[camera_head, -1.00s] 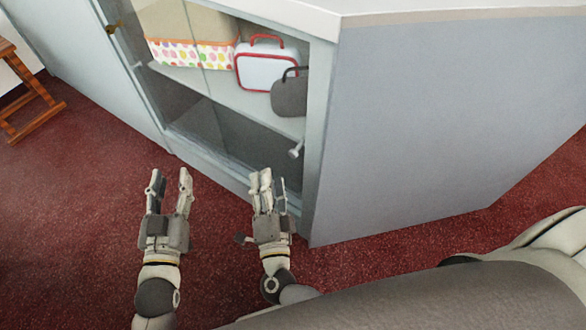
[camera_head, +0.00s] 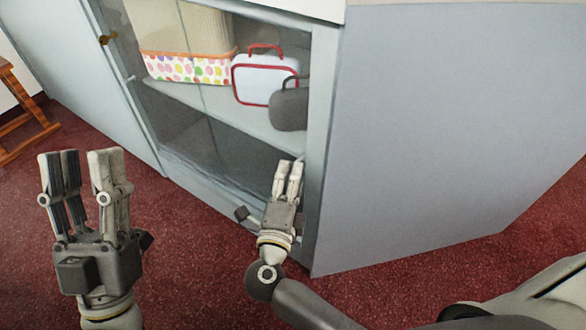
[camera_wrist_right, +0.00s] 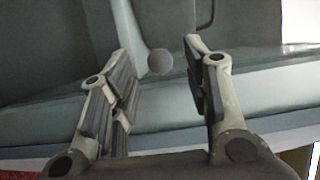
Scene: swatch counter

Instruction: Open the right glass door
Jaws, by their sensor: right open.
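The right glass door (camera_head: 235,150) is the right pane of the low grey cabinet and looks shut. Its round grey knob (camera_wrist_right: 160,62) shows in the right wrist view, between and just beyond the open fingers of my right gripper (camera_wrist_right: 166,50). In the head view my right gripper (camera_head: 290,166) is in front of the door's lower right part and hides the knob. Contact with the knob cannot be told. My left gripper (camera_head: 84,158) is open and empty, raised over the floor at the left.
Behind the glass, a polka-dot box (camera_head: 190,68), a white case with red trim (camera_head: 262,82) and a grey bag (camera_head: 290,108) stand on a shelf. A brass knob (camera_head: 104,39) is further left. A wooden stool (camera_head: 22,115) stands far left on red carpet (camera_head: 185,235).

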